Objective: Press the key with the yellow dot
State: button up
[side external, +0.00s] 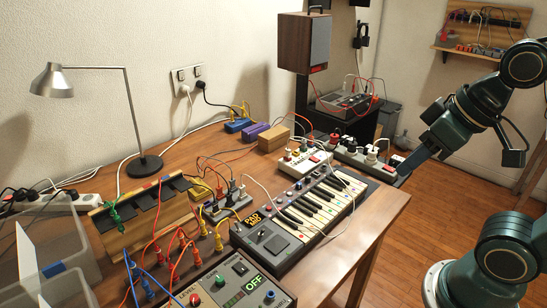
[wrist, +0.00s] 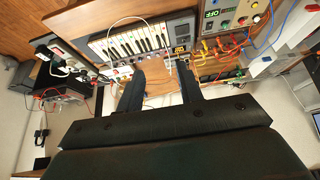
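A small keyboard (side external: 322,205) with white and black keys lies near the front edge of the wooden table in the side view. It also shows upside down at the top of the wrist view (wrist: 130,42). Any dots on its keys are too small to tell apart, so I cannot pick out the yellow one. My gripper (side external: 403,170) is up and to the right of the keyboard, apart from it, near the table's right end. In the wrist view my gripper (wrist: 160,70) has its two dark fingers spread with nothing held between them.
A panel box with a lit OFF display (side external: 232,284) stands in front left of the keyboard. A white box with knobs (side external: 305,160) is behind it, with a white cable looping over the keys. A power strip (side external: 358,156), wooden rack (side external: 140,222) and lamp (side external: 145,166) stand around.

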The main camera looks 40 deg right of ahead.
jog(key=shift+c, duration=0.3)
grip_shut()
dwell(1.3)
